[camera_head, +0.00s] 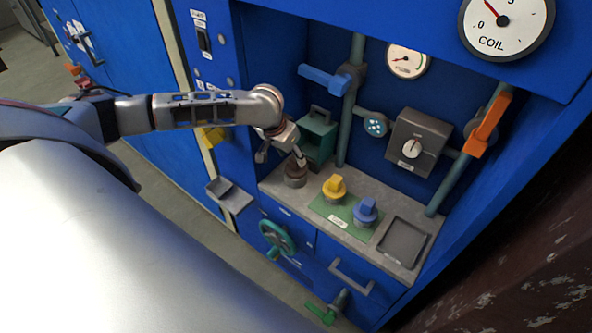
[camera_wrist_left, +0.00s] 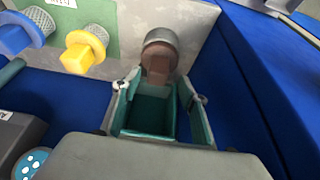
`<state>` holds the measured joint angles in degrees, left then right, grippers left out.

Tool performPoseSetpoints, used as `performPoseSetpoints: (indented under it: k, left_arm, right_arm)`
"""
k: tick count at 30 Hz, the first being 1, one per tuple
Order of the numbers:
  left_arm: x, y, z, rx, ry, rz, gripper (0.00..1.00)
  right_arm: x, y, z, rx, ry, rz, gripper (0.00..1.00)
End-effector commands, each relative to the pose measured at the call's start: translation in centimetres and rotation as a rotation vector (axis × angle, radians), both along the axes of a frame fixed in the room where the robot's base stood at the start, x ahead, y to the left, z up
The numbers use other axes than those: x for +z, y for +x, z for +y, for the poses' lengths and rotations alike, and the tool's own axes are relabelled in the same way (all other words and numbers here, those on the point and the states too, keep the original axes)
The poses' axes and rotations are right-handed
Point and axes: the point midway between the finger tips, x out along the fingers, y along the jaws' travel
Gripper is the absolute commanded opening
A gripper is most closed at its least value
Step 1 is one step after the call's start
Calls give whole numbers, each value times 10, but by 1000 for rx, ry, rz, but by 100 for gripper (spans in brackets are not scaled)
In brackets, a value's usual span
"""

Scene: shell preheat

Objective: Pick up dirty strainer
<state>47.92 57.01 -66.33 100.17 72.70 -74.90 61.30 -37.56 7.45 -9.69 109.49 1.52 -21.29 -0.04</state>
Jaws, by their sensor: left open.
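A brown strainer with a flat upright grip, seemingly the dirty one, stands on the grey counter at its left end in the head view (camera_head: 295,174). It also shows in the left wrist view (camera_wrist_left: 158,62), beyond the fingertips and roughly centred between them. My left gripper (camera_head: 281,157) is open and empty, just above and beside this strainer; I cannot tell whether a finger touches it. Its spread fingers also show in the wrist view (camera_wrist_left: 158,98). My right gripper is not in view.
A teal box (camera_head: 319,137) with a handle stands close behind my gripper. A yellow strainer (camera_head: 334,188) and a blue strainer (camera_head: 366,211) stand on a green plate. A grey tray (camera_head: 402,242) lies at the counter's right. Pipes and a switch box (camera_head: 418,142) fill the back.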

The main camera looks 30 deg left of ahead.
Motion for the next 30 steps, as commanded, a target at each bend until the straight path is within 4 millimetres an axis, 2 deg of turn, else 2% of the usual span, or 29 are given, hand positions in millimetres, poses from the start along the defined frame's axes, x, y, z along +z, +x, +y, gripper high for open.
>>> performPoseSetpoints:
  k: [3, 8, 17, 21, 22, 30]
  left_arm:
    - [-17, 8, -5, 0, -1, 2, 43]
    - [-33, 15, -6, -1, 0, 0, 43]
    - [-38, 17, -6, -2, 0, -1, 43]
    - [-38, 17, -6, -2, 1, -1, 7]
    - [-38, 17, -6, -2, 1, -1, 1]
    - [-37, 17, -6, -2, 1, -2, 1]
  right_arm:
    - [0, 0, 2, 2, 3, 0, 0]
    - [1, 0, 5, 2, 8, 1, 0]
    - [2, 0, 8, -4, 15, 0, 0]
    - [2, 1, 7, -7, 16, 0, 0]
    - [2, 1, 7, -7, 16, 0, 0]
    - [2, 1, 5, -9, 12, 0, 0]
